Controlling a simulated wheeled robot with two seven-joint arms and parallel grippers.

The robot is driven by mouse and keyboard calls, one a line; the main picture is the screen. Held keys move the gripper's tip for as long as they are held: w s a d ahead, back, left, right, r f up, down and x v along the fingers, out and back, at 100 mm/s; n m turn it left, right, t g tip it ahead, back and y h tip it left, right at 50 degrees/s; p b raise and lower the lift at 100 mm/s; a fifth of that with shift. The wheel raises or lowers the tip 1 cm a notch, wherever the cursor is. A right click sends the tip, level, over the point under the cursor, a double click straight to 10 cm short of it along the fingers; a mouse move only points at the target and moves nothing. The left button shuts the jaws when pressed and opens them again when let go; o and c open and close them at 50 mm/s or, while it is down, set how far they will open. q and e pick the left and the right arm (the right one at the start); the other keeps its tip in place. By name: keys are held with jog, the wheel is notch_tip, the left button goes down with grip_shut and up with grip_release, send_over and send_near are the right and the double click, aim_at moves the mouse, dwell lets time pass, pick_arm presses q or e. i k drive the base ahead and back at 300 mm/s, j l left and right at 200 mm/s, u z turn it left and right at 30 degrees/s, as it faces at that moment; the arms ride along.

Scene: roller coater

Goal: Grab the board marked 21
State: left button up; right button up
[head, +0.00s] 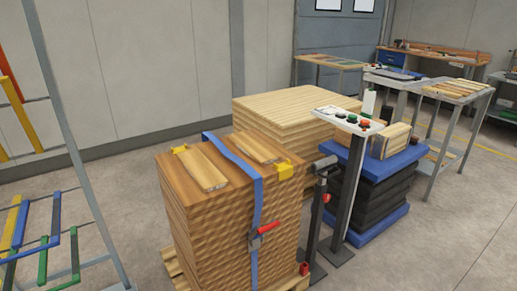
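Two pale boards lie flat on top of a tall brown wood stack (230,235), the left board (200,168) and the right board (254,147). A blue strap (257,205) with a red-handled buckle runs over the stack between them. More light wood pieces (391,141) stand on the blue lift table (366,165). Several boards (458,89) lie on a grey roller stand at the right. I cannot read a number 21 on any board. Neither of my grippers is in view.
A large pale wood stack (285,110) stands behind the strapped one. A control panel on a post (349,122) stands close to its right. A rack with coloured bars (50,235) is at the left. Floor is free at the lower right.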

aim_at(257, 152)
jog(key=i+l+u, duration=0.1)
jog(key=i+l, duration=0.2)
jog(key=i+l+u, duration=0.25)
jog(key=i+l, duration=0.25)
jog(key=l, duration=0.25)
jog(key=i+l+u, duration=0.1)
jog(key=i+l, duration=0.15)
jog(key=l, duration=0.15)
jog(key=i+l+u, duration=0.1)
jog(key=i+l, duration=0.15)
jog(key=l, duration=0.15)
jog(key=i+l+u, duration=0.15)
jog(key=l, duration=0.3)
jog(key=i, duration=0.05)
